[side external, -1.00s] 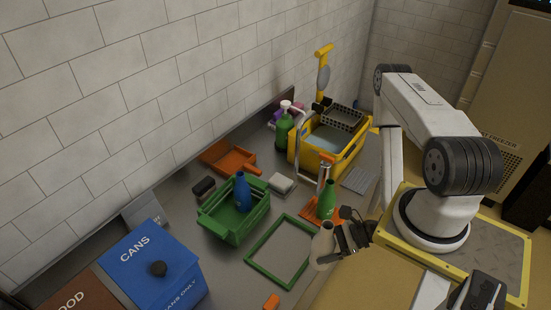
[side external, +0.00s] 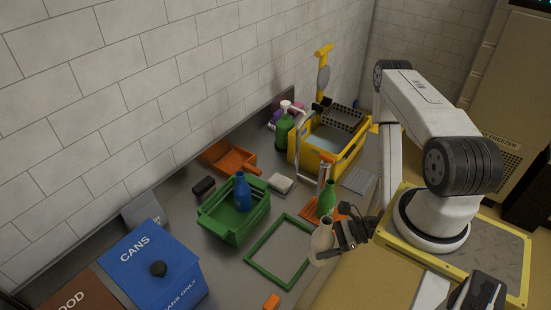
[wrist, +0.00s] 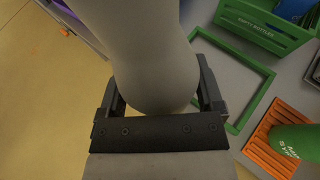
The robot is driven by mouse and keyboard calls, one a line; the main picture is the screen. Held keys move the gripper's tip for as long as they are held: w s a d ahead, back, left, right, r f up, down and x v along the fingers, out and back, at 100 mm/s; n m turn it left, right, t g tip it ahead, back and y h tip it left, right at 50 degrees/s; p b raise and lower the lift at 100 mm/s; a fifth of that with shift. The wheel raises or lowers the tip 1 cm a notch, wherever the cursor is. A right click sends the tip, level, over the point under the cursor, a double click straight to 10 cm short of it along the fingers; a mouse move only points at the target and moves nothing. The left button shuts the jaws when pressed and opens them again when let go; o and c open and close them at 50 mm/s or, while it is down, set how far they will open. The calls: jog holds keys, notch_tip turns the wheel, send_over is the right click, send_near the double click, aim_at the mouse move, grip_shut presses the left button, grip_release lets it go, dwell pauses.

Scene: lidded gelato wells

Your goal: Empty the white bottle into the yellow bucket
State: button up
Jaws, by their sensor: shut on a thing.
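The white bottle (side external: 322,240) is held upright or nearly so in my gripper (side external: 340,236), at the front edge of the counter. In the wrist view the pale bottle (wrist: 148,50) fills the space between the two dark fingers of my gripper (wrist: 160,95), which are shut on it. The yellow bucket (side external: 330,160) stands farther back on the counter, with bluish liquid inside and a black perforated wringer at its rim. The bottle is apart from the bucket, to its front. The inside of the bottle is hidden.
A green bottle (side external: 328,196) stands on an orange rack (side external: 308,217) between my gripper and the bucket. A green crate (side external: 233,222) holds a blue bottle (side external: 242,190). A green frame (side external: 262,270) lies flat. A green pump bottle (side external: 284,130) stands beside the bucket.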

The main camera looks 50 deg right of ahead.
jog(key=w+d+r+m+h, duration=0.1)
jog(key=w+d+r, duration=0.25)
jog(key=w, duration=0.25)
jog(key=w+d+r+t, duration=0.1)
jog(key=w+d+r, duration=0.2)
jog(key=w+r, duration=0.25)
jog(key=w+d+r+m+h, duration=0.1)
jog(key=w+d+r, duration=0.3)
jog(key=w, duration=0.3)
jog(key=w+a+r, duration=0.1)
jog(key=w+r, duration=0.5)
jog(key=r, duration=0.4)
jog(key=d+f+m+t+h, duration=0.1)
jog(key=d+f+m+h, duration=0.2)
jog(key=d, duration=1.1)
jog(key=s+d+f+m+t+h, duration=0.1)
jog(key=d+f+m+h, duration=0.2)
jog(key=d+f, duration=0.7)
jog(key=shift+s+d+f+m+t+h, duration=0.35)
jog(key=shift+d+h, duration=0.35)
jog(key=shift+d, duration=1.25)
jog(key=shift+w+a+r+m, duration=0.1)
jog(key=shift+a+m, duration=0.05)
jog(key=shift+m, duration=0.1)
